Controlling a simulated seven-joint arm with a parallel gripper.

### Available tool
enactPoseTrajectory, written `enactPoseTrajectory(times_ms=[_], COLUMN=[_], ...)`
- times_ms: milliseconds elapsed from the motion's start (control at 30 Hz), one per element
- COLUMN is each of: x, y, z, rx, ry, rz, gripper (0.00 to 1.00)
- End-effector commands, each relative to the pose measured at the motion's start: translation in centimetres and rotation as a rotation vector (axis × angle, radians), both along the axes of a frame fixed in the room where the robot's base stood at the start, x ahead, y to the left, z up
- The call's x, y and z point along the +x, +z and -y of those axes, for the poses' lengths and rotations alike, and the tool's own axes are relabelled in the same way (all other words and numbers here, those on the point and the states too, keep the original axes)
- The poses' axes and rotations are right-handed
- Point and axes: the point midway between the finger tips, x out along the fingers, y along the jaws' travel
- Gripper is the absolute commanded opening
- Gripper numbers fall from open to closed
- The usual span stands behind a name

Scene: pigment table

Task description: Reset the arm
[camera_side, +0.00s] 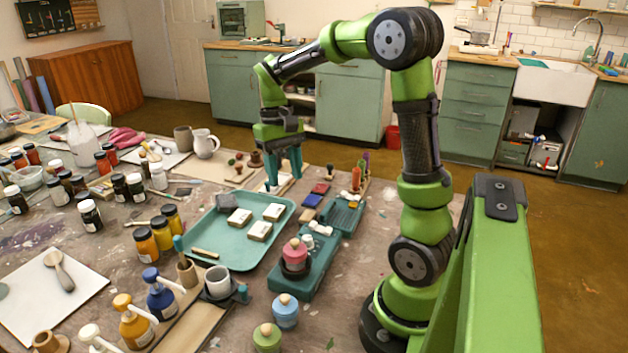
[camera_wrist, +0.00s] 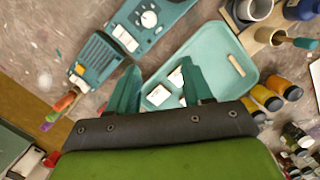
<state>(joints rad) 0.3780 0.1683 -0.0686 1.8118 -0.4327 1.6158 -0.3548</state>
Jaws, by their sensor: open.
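My gripper (camera_side: 283,168) hangs pointing down above the far right edge of the teal tray (camera_side: 207,254). Its teal fingers are apart, with nothing between them that I can make out. In the wrist view the two fingers of my gripper (camera_wrist: 160,88) frame part of the tray (camera_wrist: 231,62). On the tray lie several small pale blocks, one of them a white block (camera_side: 259,231), and a grey piece (camera_side: 228,200). In the wrist view pale blocks (camera_wrist: 158,95) show between the fingers, below them.
Right of the tray stand a teal device (camera_side: 312,266) with a pink-topped jar (camera_side: 295,254) and a second teal rack (camera_side: 341,217). Pump bottles (camera_side: 134,322), a white cup (camera_side: 218,282) and dark jars (camera_side: 90,216) crowd the left and front. The air around my gripper looks free.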

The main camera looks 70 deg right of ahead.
Motion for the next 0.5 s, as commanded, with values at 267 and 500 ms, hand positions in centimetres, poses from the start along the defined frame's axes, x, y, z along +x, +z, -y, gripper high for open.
enactPoseTrajectory(times_ms=[267,500], x=[-1.8,-5.1], y=[2.1,3.6], z=[-8.1,-14.2], rx=[-0.052,-0.023], ry=[0.046,0.098], rz=[0.379,0.685], gripper=[0.5,0.5])
